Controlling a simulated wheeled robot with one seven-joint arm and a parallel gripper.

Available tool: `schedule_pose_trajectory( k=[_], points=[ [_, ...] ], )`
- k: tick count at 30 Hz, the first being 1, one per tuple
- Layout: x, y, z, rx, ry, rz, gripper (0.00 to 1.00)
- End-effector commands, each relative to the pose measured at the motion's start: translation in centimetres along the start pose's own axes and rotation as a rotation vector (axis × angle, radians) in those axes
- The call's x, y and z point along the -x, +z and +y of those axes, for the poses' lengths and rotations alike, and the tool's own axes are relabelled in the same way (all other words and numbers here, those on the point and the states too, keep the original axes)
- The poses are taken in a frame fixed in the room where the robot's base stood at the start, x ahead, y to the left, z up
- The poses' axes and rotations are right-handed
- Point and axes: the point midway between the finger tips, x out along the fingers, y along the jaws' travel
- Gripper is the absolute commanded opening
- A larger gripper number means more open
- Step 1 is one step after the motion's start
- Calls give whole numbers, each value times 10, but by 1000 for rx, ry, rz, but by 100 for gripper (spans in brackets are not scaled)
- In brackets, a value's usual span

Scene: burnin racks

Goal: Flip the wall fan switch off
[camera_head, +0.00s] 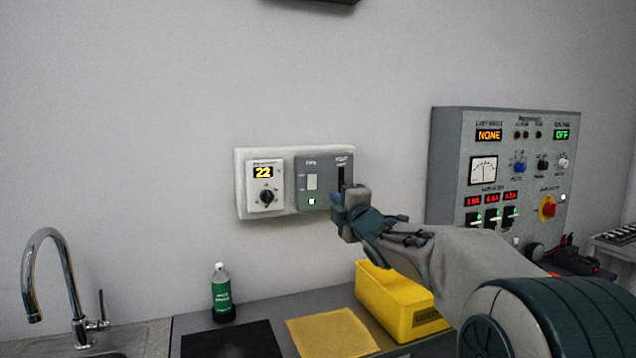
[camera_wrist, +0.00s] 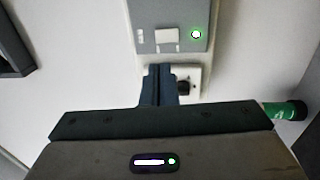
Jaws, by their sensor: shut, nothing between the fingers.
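A grey switch panel (camera_head: 322,167) sits on a white wall plate (camera_head: 240,182). It carries a white rocker switch (camera_head: 312,182) with a lit green lamp (camera_head: 312,201) below it, and a dark slot (camera_head: 341,178) at its right. The labels are too small to read surely, so I cannot tell which part is named for the fan. The rocker (camera_wrist: 166,37) and lit lamp also show in the wrist view. My gripper (camera_head: 340,200) is shut and empty in front of the panel's lower right, partly covering it. I cannot tell whether its fingertips (camera_wrist: 158,75) touch the panel.
A thermostat (camera_head: 264,168) reading 22 with a black knob is left of the panel. A large control box (camera_head: 450,150) is on the wall at right. A yellow bin (camera_head: 385,300), a green bottle (camera_head: 222,295) and a faucet (camera_head: 68,270) stand below. The wall above is mostly clear.

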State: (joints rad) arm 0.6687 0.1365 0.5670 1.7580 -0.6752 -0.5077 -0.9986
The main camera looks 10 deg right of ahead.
Motion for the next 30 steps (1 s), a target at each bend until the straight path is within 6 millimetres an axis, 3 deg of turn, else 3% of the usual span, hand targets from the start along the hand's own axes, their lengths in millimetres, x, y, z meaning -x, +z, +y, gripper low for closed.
schedule_pose_trajectory(
  k=[21, 30],
  points=[
    [-107, -1, 1, -4, -2, 2, 0],
    [-129, 0, 0, -2, -2, 0, 0]
  ],
)
